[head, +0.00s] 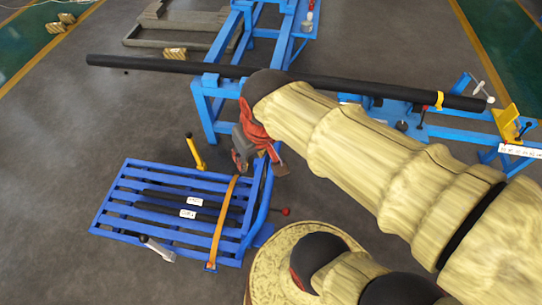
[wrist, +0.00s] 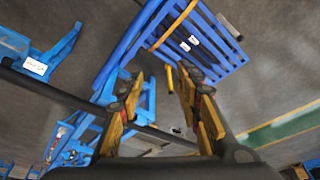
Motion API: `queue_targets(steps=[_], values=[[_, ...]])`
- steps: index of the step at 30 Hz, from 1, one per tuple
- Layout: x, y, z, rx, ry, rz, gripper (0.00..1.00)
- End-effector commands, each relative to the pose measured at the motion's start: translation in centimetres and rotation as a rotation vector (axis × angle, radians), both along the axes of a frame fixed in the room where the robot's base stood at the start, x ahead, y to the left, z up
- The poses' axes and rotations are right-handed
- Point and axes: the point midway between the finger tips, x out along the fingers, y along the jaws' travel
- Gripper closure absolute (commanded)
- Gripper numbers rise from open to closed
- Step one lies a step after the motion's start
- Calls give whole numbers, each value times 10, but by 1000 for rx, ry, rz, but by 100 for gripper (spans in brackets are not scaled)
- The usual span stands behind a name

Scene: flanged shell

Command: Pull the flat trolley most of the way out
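The flat trolley (head: 128,196) is a low blue slatted deck at the lower left of the head view, with a raised blue handle frame (head: 263,199) at its right end. The trolley also shows at the top of the wrist view (wrist: 222,52). My gripper (head: 260,163) is close to the top of the handle frame in the head view. In the wrist view its fingers (wrist: 160,74) are spread, with only floor and a yellow post seen between them. The handle bar passes to the left of the fingers there. I cannot tell whether they touch it.
Dark labelled bars (head: 195,200) lie on the deck under an orange strap (head: 222,220). A yellow post (head: 195,152) stands behind the trolley. A blue stand (head: 205,105) carries a long black pipe (head: 160,64). A round pale base (head: 270,262) lies at lower right. Floor left is clear.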

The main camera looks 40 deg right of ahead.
Motion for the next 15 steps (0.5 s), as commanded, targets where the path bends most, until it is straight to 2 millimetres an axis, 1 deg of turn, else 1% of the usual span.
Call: queue_targets(steps=[1,8,11,15], values=[[4,-13,2,16,57,-46,61],[19,-62,-23,121,260,-237,61],[23,-83,-38,178,337,-316,61],[25,-110,-65,269,432,-425,61]])
